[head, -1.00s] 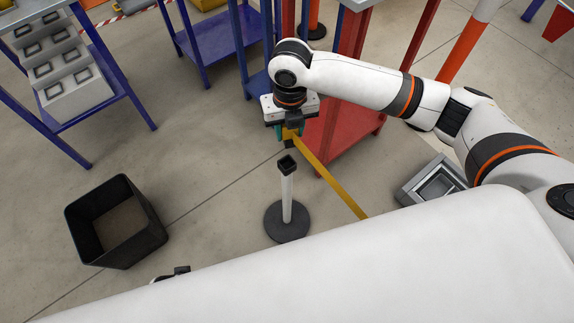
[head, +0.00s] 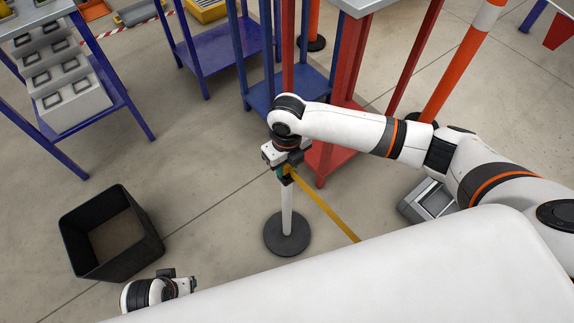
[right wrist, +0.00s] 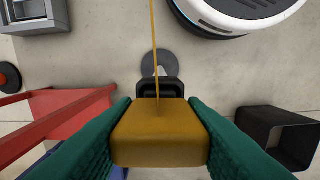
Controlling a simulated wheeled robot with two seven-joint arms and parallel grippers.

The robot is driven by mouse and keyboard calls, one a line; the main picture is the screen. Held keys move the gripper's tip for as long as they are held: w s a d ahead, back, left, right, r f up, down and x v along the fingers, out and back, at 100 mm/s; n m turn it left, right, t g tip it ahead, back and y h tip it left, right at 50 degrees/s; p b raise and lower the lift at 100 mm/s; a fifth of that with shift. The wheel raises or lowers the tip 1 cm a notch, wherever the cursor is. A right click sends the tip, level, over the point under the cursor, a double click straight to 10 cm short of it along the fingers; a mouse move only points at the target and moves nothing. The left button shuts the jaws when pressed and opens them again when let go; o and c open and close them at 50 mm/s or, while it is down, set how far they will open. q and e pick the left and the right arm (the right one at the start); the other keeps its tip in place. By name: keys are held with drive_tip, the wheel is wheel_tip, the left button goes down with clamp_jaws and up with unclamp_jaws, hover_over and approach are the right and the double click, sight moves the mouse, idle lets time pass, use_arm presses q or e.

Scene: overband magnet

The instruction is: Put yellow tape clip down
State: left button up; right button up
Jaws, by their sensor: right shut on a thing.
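My right gripper (head: 285,171) is shut on the yellow tape clip (right wrist: 160,135), which sits between its green finger pads in the right wrist view. The yellow tape (head: 325,208) runs taut from the clip toward the lower right in the head view. A white post (head: 288,212) with a round dark base (head: 287,237) stands upright under the gripper, which hides its top in the head view. In the right wrist view the post's black top (right wrist: 159,86) shows just beyond the clip; whether they touch I cannot tell. My left gripper (head: 180,285) is low at the left, its fingers unclear.
A black open bin (head: 75,245) stands on the floor at left. Blue (head: 215,75) and red (head: 325,160) stands are behind the post. A grey box (head: 425,203) lies at right. Floor between bin and post is clear.

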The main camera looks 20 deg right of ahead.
drive_tip(key=shift+f, duration=0.15)
use_arm(q)
drive_tip(key=shift+r, duration=0.2)
use_arm(e)
drive_tip(key=o, duration=0.9)
drive_tip(key=shift+f, duration=0.1)
drive_tip(key=shift+o, duration=0.2)
drive_tip(key=shift+r, duration=0.35)
use_arm(q)
wheel_tip(320, 180, down, 10)
drive_tip(key=s+p, duration=0.2)
drive_tip(key=p, duration=0.1)
drive_tip(key=shift+s+a+g, duration=0.15)
drive_tip(key=shift+s+g, duration=0.1)
drive_tip(key=shift+g, duration=0.05)
use_arm(e)
wheel_tip(320, 180, up, 12)
drive_tip(key=shift+f, duration=0.15)
use_arm(q)
drive_tip(key=shift+r, duration=0.1)
use_arm(e)
drive_tip(key=shift+a+f, duration=0.1)
